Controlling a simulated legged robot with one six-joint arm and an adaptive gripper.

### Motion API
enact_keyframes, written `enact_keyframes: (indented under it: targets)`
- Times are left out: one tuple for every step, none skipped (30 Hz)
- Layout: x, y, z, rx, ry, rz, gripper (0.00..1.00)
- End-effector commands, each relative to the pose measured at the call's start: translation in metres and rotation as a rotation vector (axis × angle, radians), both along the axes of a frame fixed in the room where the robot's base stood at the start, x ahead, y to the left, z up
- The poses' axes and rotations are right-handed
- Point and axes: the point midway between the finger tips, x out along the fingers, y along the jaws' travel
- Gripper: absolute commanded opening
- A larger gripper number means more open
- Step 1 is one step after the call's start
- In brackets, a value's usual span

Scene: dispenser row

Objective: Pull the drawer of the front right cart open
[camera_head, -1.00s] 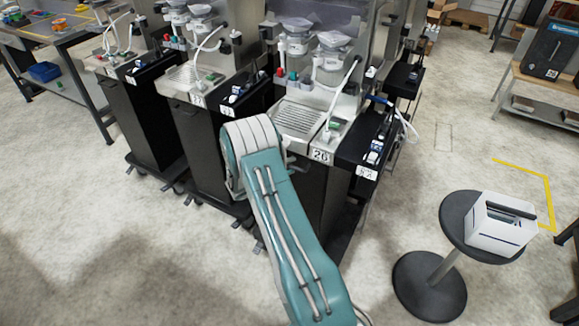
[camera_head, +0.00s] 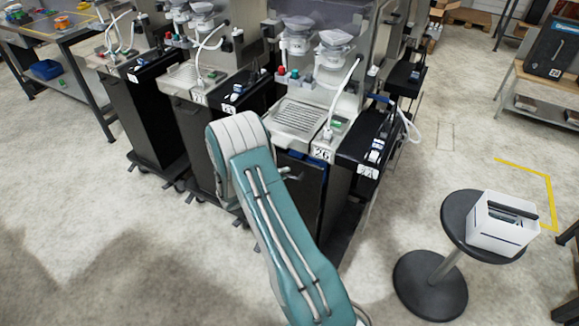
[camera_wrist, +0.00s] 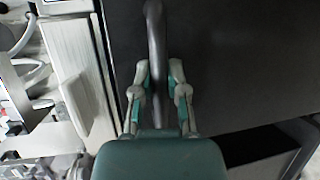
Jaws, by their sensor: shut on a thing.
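The front right cart (camera_head: 300,118), labelled 26, stands in the middle of the head view with a grey ribbed tray on top. Its dark drawer front (camera_head: 305,190) stands out a little from the cart body, and a strip of blue shows behind its top edge. In the wrist view the dark drawer front (camera_wrist: 235,60) fills the upper right. A dark bar handle (camera_wrist: 154,35) runs along it. My gripper (camera_wrist: 158,80) is shut on this handle, one finger on each side.
Other similar carts (camera_head: 190,85) stand in a row to the left. A round dark stool (camera_head: 465,220) with a white box (camera_head: 503,222) on it stands to the right. The floor in front of the carts is clear.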

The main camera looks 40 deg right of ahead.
Motion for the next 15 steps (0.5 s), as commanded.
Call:
enact_keyframes:
  targets:
    - [-0.006,0.014,-0.004,0.008,0.01,0.004,0.0]
    - [-0.009,0.022,-0.004,0.007,0.01,0.004,0.0]
    - [-0.014,0.032,-0.004,0.007,0.01,0.004,0.0]
    - [-0.017,0.04,-0.004,0.007,0.011,0.005,0.0]
    - [-0.02,0.048,-0.004,0.007,0.01,0.005,0.0]
    - [-0.025,0.058,-0.004,0.008,0.011,0.004,0.0]
    - [-0.028,0.066,-0.004,0.007,0.011,0.006,0.0]
    - [-0.031,0.074,-0.004,0.007,0.011,0.005,0.0]
    - [-0.035,0.084,-0.004,0.007,0.011,0.006,0.0]
    - [-0.039,0.091,-0.004,0.007,0.011,0.005,0.0]
    - [-0.042,0.1,-0.004,0.007,0.01,0.005,0.0]
    - [-0.046,0.109,-0.004,0.008,0.01,0.004,0.0]
    - [-0.049,0.117,-0.004,0.008,0.011,0.004,0.0]
    - [-0.053,0.124,-0.004,0.008,0.01,0.004,0.0]
    - [-0.057,0.134,-0.004,0.007,0.009,0.004,0.0]
